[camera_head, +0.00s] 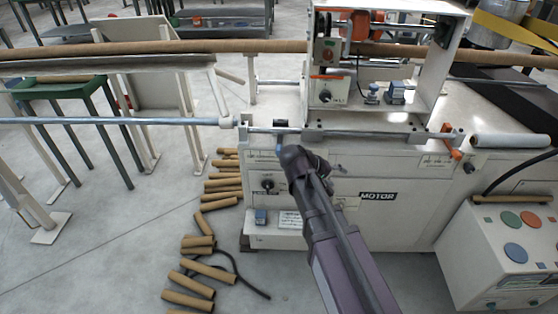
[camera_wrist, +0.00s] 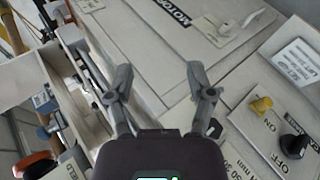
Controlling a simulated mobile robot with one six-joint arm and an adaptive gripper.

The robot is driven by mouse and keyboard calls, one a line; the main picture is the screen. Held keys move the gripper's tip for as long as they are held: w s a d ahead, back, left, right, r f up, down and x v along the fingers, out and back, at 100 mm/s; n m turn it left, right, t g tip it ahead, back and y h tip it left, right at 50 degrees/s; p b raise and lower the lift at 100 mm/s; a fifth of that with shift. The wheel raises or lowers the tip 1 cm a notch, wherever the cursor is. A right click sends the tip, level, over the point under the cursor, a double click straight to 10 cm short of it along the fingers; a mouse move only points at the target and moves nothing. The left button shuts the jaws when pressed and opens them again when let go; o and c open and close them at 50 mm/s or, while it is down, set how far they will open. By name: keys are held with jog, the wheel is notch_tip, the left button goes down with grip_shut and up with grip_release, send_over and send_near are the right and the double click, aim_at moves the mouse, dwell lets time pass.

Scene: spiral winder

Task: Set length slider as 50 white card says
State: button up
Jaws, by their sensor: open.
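My gripper (camera_wrist: 160,90) is open in the wrist view, its two dark fingers well apart with nothing between them. It hangs in front of the cream machine face, whose MOTOR label shows in the head view (camera_head: 378,196). A small white card (camera_wrist: 297,66) with print too blurred to read is at the right of the wrist view. A metal rail (camera_head: 370,135) runs along the machine's front edge in the head view, with a dark block (camera_head: 281,124) near its left end. I cannot tell whether this block is the length slider. My arm hides part of the front.
A control box (camera_head: 510,255) with coloured buttons stands at the right. Several brown tubes (camera_head: 210,270) lie on the floor left of the machine. A long bar (camera_head: 110,121) extends left.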

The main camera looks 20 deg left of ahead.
jog(key=a+f+n+t+h+b, duration=0.15)
jog(key=a+n+t+b, duration=0.35)
jog(key=a, duration=0.9)
jog(key=t+b, duration=0.5)
jog(key=b, duration=0.1)
send_near(279, 150)
jog(key=shift+s+a+f+y, duration=0.15)
jog(key=shift+s+a+y, duration=0.05)
jog(key=shift+s+a, duration=0.35)
jog(key=shift+s+a+f+y, duration=0.15)
jog(key=shift+s+a, duration=0.4)
jog(key=shift+a, duration=0.05)
jog(key=shift+w+d+g, duration=0.1)
jog(key=shift+w+g, duration=0.05)
jog(key=shift+g, duration=0.15)
jog(key=shift+x, duration=6.8)
jog(key=shift+r, duration=0.1)
jog(key=shift+c, duration=0.2)
grip_shut()
